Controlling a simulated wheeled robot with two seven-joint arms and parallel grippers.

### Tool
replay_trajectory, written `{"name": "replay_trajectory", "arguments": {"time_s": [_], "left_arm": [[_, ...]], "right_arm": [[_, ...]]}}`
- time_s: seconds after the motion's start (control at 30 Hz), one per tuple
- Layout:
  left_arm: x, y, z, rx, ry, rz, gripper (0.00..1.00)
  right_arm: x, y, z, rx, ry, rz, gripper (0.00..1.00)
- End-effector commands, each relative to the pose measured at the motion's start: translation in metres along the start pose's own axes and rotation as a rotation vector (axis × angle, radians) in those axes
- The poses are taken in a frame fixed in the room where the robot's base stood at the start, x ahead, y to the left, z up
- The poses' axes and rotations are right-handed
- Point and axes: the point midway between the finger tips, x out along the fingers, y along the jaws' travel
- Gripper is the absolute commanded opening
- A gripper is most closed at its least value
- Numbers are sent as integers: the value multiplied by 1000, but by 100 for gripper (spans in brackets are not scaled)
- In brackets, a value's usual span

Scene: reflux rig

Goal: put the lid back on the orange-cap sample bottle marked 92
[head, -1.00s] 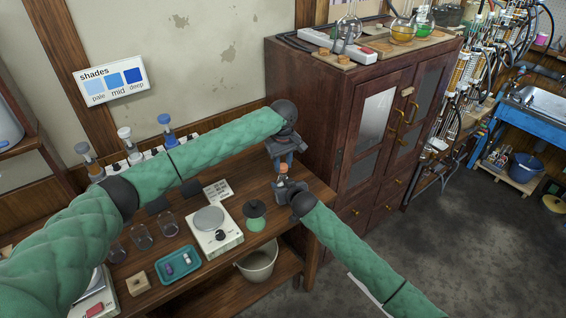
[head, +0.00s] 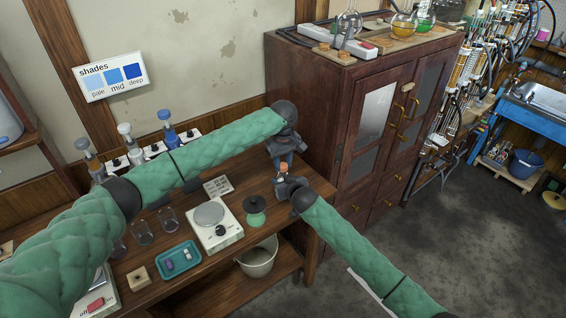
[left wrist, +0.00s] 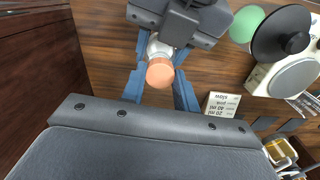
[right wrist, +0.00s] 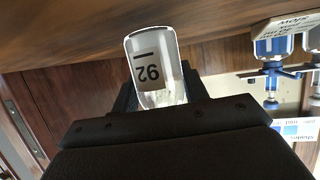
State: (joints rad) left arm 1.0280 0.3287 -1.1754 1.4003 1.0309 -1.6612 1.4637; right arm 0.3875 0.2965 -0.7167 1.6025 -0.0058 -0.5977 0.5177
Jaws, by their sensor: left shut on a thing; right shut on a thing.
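The sample bottle (right wrist: 150,65), clear with a white label reading 92, is held in my right gripper (head: 285,183). The label appears upside down in the right wrist view. My left gripper (head: 285,163) is just above the right one, beside the cabinet. Its blue fingers are shut on the orange cap (left wrist: 160,72), which also shows in the head view (head: 283,169). The cap lines up with the bottle's neck, and pale glass shows behind it in the left wrist view. I cannot tell whether the cap touches or sits on the mouth.
A dark wooden cabinet (head: 345,125) stands close behind both grippers. A bucket (head: 259,258) sits below.

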Motion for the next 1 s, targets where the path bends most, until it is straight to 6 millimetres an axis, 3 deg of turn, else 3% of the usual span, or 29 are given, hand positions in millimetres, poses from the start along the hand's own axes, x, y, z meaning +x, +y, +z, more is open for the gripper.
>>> {"name": "replay_trajectory", "arguments": {"time_s": [1.0], "left_arm": [[11,0,0,19,0,0,6]], "right_arm": [[0,0,0,0,0,0,0]]}}
